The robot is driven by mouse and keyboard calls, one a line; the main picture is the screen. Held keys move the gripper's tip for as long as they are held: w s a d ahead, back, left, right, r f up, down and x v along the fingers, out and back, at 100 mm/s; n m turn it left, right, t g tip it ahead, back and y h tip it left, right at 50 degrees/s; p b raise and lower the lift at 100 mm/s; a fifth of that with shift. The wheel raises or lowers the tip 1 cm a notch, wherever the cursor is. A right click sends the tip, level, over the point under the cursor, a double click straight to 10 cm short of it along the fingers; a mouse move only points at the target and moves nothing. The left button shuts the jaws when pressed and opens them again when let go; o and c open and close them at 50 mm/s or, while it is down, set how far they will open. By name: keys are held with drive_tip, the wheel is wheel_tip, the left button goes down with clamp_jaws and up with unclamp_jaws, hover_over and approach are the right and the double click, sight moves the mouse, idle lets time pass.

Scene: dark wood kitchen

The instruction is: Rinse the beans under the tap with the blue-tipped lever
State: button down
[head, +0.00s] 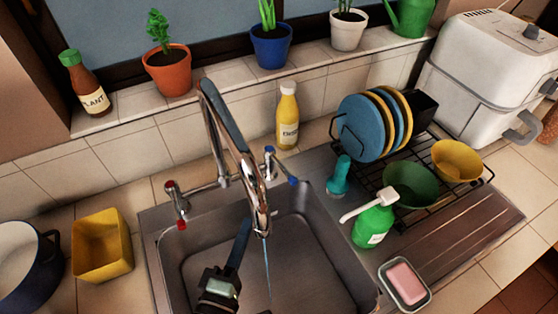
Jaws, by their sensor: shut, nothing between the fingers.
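The steel tap (233,135) arches over the sink (330,262), and a thin bluish stream of water (268,275) falls from its spout. The blue-tipped lever (284,168) is on the right of the tap and points down to the right. The red-tipped lever (177,205) is on the left and points toward the front. My gripper (241,235), dark and narrow, is shut and empty over the sink, left of the stream and apart from both levers. I cannot make out any beans; the sink's near part is cut off.
A yellow tub (101,250) and dark blue pot (25,270) stand left of the sink. On the right are a green soap bottle (373,222), a soap dish (405,284) and a rack with plates (362,130) and bowls. A yellow bottle (288,115) stands behind the blue-tipped lever.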

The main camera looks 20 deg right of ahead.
drive_tip(key=p, duration=0.3)
approach(281, 170)
drive_tip(key=x, duration=0.6)
drive_tip(key=shift+a, duration=0.1)
drive_tip(key=shift+f, duration=0.1)
